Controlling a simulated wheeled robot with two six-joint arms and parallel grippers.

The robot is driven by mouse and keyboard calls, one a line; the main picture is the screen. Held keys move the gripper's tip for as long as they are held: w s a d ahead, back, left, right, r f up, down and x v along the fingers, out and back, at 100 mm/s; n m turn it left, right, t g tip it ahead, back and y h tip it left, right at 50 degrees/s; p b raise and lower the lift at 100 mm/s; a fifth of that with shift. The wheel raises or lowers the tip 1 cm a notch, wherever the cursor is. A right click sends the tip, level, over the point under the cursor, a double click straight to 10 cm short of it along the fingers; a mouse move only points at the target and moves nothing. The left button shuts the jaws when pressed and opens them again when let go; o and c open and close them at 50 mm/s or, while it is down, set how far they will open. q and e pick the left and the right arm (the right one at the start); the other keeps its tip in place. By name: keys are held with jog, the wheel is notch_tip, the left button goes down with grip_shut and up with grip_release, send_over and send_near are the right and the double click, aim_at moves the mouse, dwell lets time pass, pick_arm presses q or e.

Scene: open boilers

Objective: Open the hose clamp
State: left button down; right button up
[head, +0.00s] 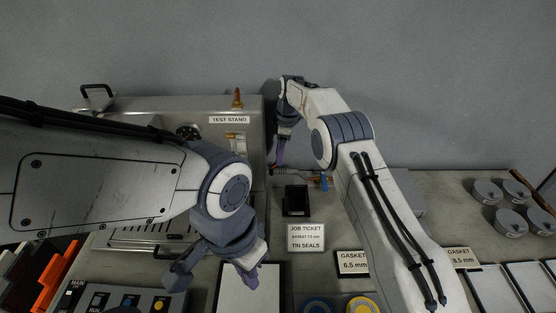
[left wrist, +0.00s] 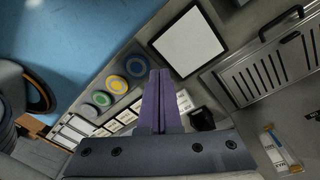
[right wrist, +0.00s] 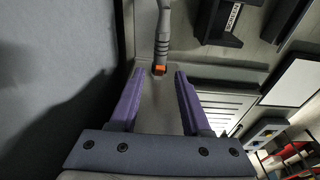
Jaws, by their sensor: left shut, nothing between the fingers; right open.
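A grey corrugated hose (right wrist: 163,25) with an orange clamp-like band (right wrist: 160,70) at its end shows in the right wrist view. My right gripper (right wrist: 156,76) is open, and the orange band lies between its purple fingertips in that picture. I cannot tell how far beyond the fingers it is, and the fingers do not close on it. In the head view the right gripper (head: 278,157) points down beside the test stand (head: 180,112), near the hose (head: 297,172). My left gripper (head: 247,277) is shut and empty over the front of the bench; its fingers also meet in the left wrist view (left wrist: 157,75).
A black block (head: 296,201) and a job ticket sign (head: 306,238) stand right of the test stand. Gasket signs (head: 352,262), coloured rings (head: 361,305) and grey round tins (head: 487,192) occupy the right side.

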pick_arm(q)
jog(key=shift+f, duration=0.4)
pick_arm(e)
notch_tip(320, 180, up, 8)
jog(key=d, duration=0.1)
